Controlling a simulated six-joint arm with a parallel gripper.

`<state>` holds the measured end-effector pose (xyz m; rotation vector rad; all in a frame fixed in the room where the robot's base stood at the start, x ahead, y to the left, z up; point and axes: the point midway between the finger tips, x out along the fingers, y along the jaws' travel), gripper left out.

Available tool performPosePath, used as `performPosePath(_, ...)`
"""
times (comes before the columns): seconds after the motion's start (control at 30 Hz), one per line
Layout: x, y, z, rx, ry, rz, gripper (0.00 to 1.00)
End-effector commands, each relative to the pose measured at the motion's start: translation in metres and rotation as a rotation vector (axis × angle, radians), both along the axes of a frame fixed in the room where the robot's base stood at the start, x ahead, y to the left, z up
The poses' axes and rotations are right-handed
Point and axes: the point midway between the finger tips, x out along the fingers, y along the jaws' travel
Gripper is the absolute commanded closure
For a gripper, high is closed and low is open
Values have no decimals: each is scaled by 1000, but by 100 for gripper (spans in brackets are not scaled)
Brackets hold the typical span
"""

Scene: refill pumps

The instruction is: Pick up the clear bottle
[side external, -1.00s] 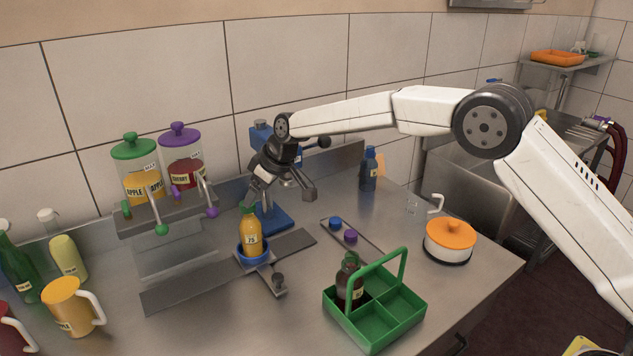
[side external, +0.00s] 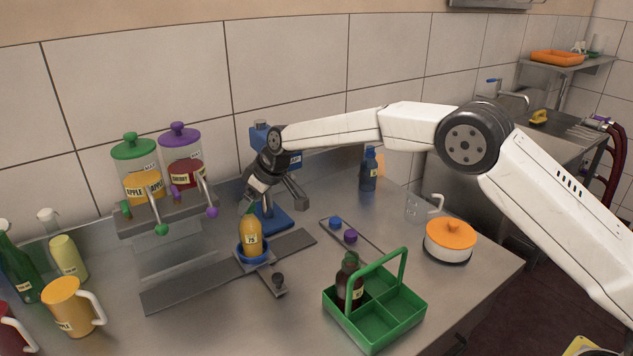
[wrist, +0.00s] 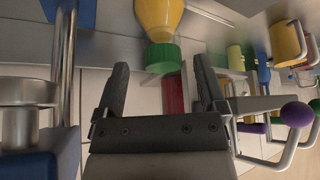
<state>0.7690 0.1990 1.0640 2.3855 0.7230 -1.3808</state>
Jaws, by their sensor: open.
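The clear bottle (side external: 251,236) holds orange-yellow liquid and has a green cap and a label reading 75. It stands upright in a blue round holder (side external: 252,256) on the counter rail. In the wrist view the bottle (wrist: 158,16) shows at the top, its green cap (wrist: 163,57) just ahead of the fingertips and roughly between them. My gripper (side external: 273,198) is open and empty, tilted, above and close to the cap. The fingers also show in the wrist view (wrist: 162,74). The bottle's lower part is outside the wrist view.
A blue press (side external: 273,216) stands right behind the bottle. Apple (side external: 143,184) and cherry (side external: 184,172) dispensers stand to the left. A green carrier (side external: 385,320) with a dark bottle (side external: 349,285) stands front right. An orange-lidded pot (side external: 450,242) and a blue bottle (side external: 368,170) are to the right.

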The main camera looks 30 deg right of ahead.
Motion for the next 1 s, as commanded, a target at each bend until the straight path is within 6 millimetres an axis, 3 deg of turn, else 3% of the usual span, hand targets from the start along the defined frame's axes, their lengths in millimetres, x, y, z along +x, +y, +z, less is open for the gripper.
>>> performPosePath(0.5,17,15,-37,0,0,0,10)
performPosePath(1.0,19,16,-39,0,0,0,10)
